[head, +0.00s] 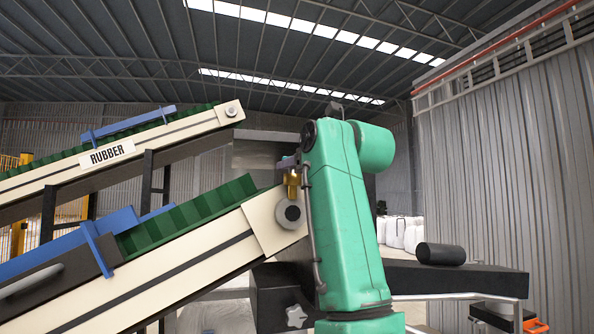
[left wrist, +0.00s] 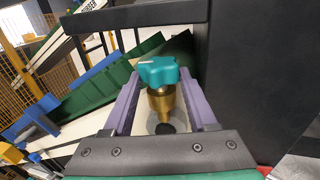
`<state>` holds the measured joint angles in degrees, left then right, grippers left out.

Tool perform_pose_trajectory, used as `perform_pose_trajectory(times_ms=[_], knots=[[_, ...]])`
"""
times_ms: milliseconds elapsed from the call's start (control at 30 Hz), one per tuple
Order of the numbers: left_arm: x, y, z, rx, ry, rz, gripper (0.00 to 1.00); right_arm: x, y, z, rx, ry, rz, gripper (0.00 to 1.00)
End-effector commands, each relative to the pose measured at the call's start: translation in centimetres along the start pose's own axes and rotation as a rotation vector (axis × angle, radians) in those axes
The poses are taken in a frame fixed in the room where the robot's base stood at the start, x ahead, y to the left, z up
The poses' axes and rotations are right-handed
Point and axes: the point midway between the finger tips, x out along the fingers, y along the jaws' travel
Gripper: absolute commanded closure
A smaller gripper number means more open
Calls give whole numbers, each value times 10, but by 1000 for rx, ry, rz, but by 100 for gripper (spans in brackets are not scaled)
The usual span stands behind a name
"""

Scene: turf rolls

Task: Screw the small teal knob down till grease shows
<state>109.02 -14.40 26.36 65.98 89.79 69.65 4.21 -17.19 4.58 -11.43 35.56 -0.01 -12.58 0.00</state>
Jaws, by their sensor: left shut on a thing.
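The small teal knob (left wrist: 158,72) sits on top of a brass cup body (left wrist: 161,103) in the left wrist view. The brass body (head: 293,185) also shows small in the head view, at the upper end of the lower conveyor. My left gripper (left wrist: 159,77) has its purple fingers on either side of the knob and is shut on it. In the head view my left gripper (head: 287,162) is a small purple patch at the brass body, partly hidden by my green arm. I cannot make out any grease. My right gripper is in neither view.
The lower conveyor (head: 170,270) slopes up to the cup, with a round grey roller end (head: 291,213). A higher conveyor labelled RUBBER (head: 112,154) runs behind. A dark roll (head: 441,254) lies on a black surface at right. A dark panel (left wrist: 250,80) stands close right of the gripper.

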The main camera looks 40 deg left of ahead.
Motion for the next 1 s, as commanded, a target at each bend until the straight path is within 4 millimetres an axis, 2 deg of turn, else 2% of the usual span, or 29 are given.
perform_pose_trajectory(times_ms=[33,500,700,1000], knots=[[0,0,-7,-1,7,-21,98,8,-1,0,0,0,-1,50],[2,9,-7,-3,4,-411,98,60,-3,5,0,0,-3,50],[4,11,-5,-1,4,-590,98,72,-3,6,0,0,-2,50],[6,14,-2,1,4,-784,98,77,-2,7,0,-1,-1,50]])
